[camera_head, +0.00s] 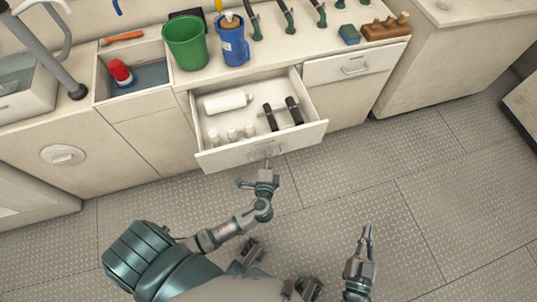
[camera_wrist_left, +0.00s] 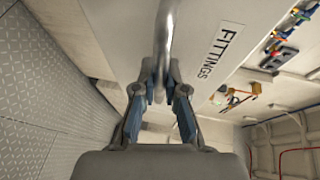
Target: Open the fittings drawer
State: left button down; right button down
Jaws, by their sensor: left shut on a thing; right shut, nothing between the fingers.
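The fittings drawer (camera_head: 312,132) is pulled out from the counter in the head view, with its inside showing. Its white front carries the label FITTINGS (camera_wrist_left: 221,48) in the left wrist view. My left gripper (camera_head: 267,163) is at the middle of the drawer front. In the left wrist view its fingers (camera_wrist_left: 160,92) are shut on the curved metal handle (camera_wrist_left: 168,40). In the head view the handle is mostly hidden by the gripper. My right gripper (camera_head: 367,234) is shut and empty, over the floor to the right, apart from the drawer.
The drawer holds a white bottle (camera_head: 228,102), several small white containers and two black items (camera_head: 294,110). A closed drawer (camera_head: 350,68) is to its right. A green bucket (camera_head: 186,43) and blue jug (camera_head: 233,45) stand on the counter. The metal floor (camera_head: 340,190) in front is clear.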

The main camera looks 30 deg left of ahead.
pick_arm(q)
jog(key=shift+a+f, duration=0.25)
jog(key=shift+f, duration=0.1)
pick_arm(e)
jog(key=shift+a, duration=0.15)
pick_arm(q)
jog(key=c, duration=1.2)
grip_release()
jog(key=shift+s, duration=0.1)
jog(key=shift+r, duration=0.15)
pick_arm(e)
jog(key=shift+a, duration=0.15)
pick_arm(q)
jog(key=v, duration=1.2)
pick_arm(e)
jog(key=shift+r, duration=0.1)
